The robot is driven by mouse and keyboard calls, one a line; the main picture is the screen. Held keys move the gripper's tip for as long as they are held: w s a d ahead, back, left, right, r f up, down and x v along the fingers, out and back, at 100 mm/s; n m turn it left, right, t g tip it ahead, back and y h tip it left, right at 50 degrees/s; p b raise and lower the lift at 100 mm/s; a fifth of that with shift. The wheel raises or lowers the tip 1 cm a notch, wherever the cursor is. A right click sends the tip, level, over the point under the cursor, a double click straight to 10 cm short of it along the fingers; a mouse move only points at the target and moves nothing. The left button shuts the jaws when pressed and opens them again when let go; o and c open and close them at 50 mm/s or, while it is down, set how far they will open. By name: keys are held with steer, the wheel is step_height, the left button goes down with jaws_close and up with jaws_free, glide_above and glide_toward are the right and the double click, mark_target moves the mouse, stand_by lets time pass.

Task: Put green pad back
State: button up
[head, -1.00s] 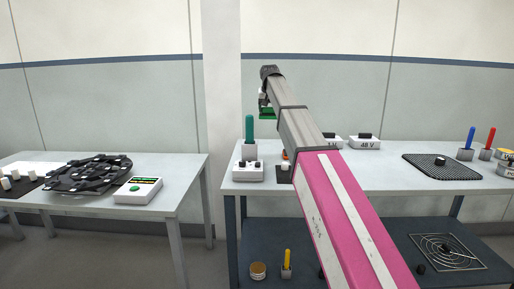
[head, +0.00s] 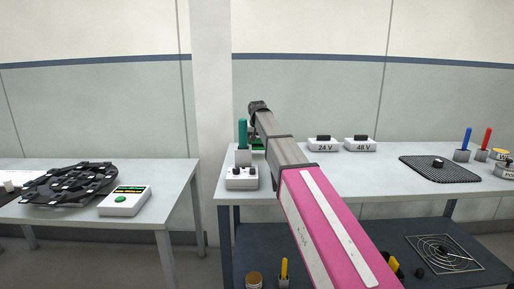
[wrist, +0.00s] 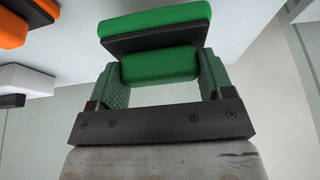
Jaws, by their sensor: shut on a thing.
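The green pad (wrist: 160,68) fills the space between the two green ribbed fingers of my gripper (wrist: 160,82) in the wrist view. A dark plate (wrist: 155,37) and a second green part (wrist: 155,18) lie just beyond it, and look joined to it. My gripper is shut on the green pad.
A white box with black knobs (head: 241,178) stands at the table's front left. White 24 V (head: 324,145) and 48 V (head: 360,145) blocks stand right of my arm. In the wrist view, orange (wrist: 12,28) and white (wrist: 25,79) things are at the left.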

mark_target(257, 141)
steer(key=shift+f, duration=1.8)
steer(key=shift+f, duration=0.1)
steer(key=o, duration=0.9)
steer(key=v, duration=1.2)
steer(key=shift+s, duration=0.1)
